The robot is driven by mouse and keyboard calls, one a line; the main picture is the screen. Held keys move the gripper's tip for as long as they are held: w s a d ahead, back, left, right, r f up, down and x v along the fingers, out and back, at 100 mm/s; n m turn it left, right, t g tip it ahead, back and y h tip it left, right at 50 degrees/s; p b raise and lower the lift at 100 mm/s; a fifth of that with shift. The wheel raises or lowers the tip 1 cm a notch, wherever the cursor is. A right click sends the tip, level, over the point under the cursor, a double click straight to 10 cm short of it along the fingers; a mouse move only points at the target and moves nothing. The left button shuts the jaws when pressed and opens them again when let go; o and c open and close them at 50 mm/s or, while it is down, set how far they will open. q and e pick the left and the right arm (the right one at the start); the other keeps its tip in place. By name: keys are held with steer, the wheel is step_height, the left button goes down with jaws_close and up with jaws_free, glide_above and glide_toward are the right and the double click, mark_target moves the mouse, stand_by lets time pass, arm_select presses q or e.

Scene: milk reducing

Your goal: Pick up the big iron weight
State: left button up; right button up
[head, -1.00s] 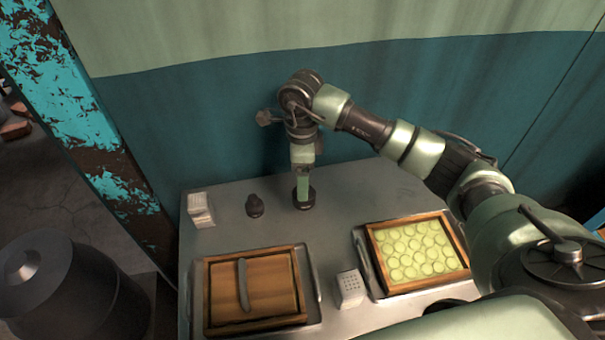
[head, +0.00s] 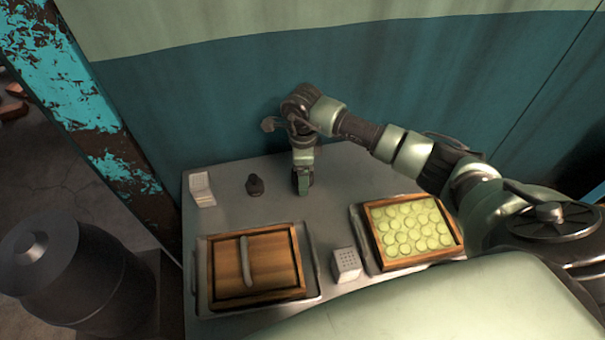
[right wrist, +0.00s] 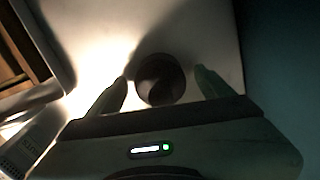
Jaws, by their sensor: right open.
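The big iron weight shows as a dark, round shape (right wrist: 160,80) in the right wrist view, seen from above. My right gripper (right wrist: 161,80) is open there, with one finger on each side of the weight; I cannot tell whether they touch it. In the head view my right gripper (head: 302,187) points down at the back middle of the table and largely hides the weight. A smaller dark weight (head: 255,185) stands to its left, apart from it. My left gripper is not in view.
On the grey table (head: 232,222) stand a tray with a wooden board and grey bar (head: 246,262), a crate of round green slices (head: 411,228), a perforated white block (head: 346,265) and a white box (head: 201,189). The wall (head: 225,110) is close behind.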

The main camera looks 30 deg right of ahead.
jaws_close()
steer(key=shift+w+r, duration=0.1)
steer(key=shift+w, duration=0.05)
steer(key=shift+r, duration=0.1)
